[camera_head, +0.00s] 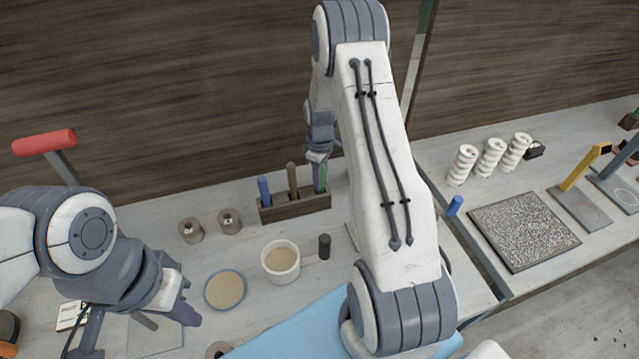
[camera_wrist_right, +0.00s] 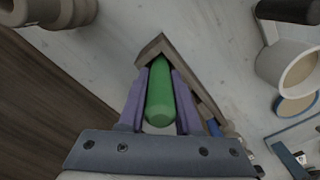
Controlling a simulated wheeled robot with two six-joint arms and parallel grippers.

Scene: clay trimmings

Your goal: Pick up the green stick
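The green stick (camera_head: 321,179) stands upright at the right end of a dark wooden holder (camera_head: 296,207), with its lower end in the holder. In the right wrist view the green stick (camera_wrist_right: 160,100) lies between the two purple fingers of my right gripper (camera_wrist_right: 162,98), which sit close against it on both sides. In the head view my right gripper (camera_head: 319,160) is at the stick's upper part, partly hidden by its own arm. My left gripper (camera_head: 180,314) is low at the front left, away from the holder; its finger gap is not clear.
A blue stick (camera_head: 264,190) and a brown stick (camera_head: 292,178) share the holder. A cup (camera_head: 281,275), a round blue-rimmed dish (camera_head: 225,306) and two spools (camera_head: 191,231) (camera_head: 230,221) stand in front. White twisted pieces (camera_head: 463,165) and a speckled slab (camera_head: 523,231) are at right.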

